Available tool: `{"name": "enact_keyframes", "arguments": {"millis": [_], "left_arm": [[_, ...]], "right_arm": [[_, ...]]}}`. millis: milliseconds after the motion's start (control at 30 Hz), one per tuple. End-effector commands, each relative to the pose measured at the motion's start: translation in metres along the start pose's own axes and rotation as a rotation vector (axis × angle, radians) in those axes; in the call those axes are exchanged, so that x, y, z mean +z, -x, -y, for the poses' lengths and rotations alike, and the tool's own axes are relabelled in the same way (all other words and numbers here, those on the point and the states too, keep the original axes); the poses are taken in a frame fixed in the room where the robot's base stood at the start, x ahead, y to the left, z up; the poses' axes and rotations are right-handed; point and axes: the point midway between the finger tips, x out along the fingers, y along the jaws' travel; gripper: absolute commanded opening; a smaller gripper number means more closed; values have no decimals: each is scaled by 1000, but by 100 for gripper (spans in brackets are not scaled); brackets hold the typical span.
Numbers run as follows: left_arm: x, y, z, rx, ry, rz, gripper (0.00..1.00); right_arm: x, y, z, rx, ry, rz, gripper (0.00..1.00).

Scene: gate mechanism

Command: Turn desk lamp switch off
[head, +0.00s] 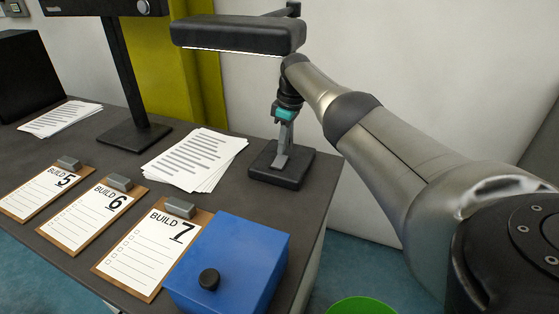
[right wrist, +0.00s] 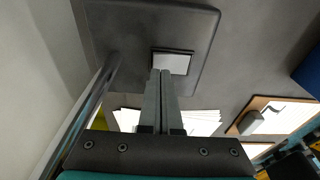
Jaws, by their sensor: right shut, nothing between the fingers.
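The desk lamp has a long black head (head: 240,36) at the top of the head view, with a bright white strip along its lower edge. Its dark square base (head: 290,178) stands at the desk's back right corner, and the base also shows in the right wrist view (right wrist: 115,45). A pale rectangular switch (right wrist: 174,62) is set in the base. My right gripper (head: 283,148) points down over the base, shut and empty. In the right wrist view its fingertips (right wrist: 160,72) are at the switch's edge and overlap it; I cannot tell whether they touch. My left gripper is not in view.
A blue box (head: 245,250) with a black knob is at the desk's front right. Several clipboards (head: 150,250) lie along the front. Paper stacks (head: 195,160) and a monitor stand (head: 135,135) are further back. A white wall stands behind the lamp.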

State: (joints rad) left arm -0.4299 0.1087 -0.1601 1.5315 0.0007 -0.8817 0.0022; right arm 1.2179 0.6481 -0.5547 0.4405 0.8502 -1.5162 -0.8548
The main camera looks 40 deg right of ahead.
Motion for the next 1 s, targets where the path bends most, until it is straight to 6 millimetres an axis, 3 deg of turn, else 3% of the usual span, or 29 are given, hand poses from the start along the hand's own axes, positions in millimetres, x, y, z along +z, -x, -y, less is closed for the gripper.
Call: {"name": "enact_keyframes", "arguments": {"millis": [1000], "left_arm": [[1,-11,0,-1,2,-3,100]], "right_arm": [[2,-16,0,-1,0,0,0]]}}
